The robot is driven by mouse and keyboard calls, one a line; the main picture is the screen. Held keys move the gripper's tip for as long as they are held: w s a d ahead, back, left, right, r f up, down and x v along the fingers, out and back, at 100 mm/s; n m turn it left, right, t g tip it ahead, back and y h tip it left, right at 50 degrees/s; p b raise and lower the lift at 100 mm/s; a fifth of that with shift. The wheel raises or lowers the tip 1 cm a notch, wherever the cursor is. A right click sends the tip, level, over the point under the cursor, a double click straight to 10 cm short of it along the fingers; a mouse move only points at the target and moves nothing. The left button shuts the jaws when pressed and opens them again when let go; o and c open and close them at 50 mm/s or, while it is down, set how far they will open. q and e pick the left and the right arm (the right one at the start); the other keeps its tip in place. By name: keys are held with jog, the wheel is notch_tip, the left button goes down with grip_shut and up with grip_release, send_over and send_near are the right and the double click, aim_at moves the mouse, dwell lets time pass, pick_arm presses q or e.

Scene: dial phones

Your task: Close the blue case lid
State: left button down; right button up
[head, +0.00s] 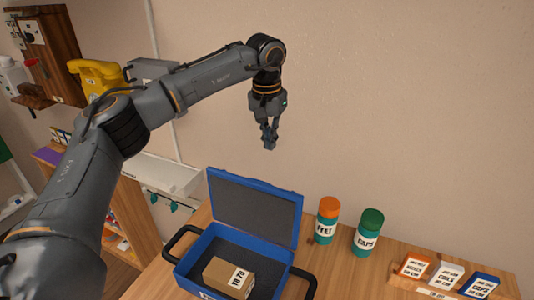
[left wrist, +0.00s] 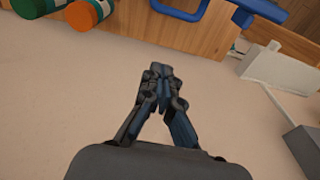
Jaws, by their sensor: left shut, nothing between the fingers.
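The blue case (head: 225,262) stands on the wooden table with a brown labelled box (head: 229,277) inside it. Its lid (head: 254,207) stands up, open, at the back, with a grey inner face toward me. My left gripper (head: 270,146) is shut and empty, pointing down in the air above and behind the lid, apart from it. In the left wrist view the shut fingers (left wrist: 161,80) show against the wall, with a blue piece of the case (left wrist: 190,8) at the top edge. My right gripper is not in view.
An orange-capped jar (head: 327,221) and a green-capped jar (head: 368,232) stand right of the case. A wooden rack with several labelled cards (head: 445,275) lies farther right. Black handles stick out from the case sides. A yellow object (head: 97,77) and shelves are at left.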

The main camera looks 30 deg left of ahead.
pick_arm(q)
jog(key=s+f+p, duration=0.3)
jog(key=f+p, duration=0.1)
jog(key=f, duration=0.4)
jog(key=shift+d+f+p, duration=0.25)
jog(key=shift+f+p, duration=0.05)
jog(key=shift+f, duration=0.1)
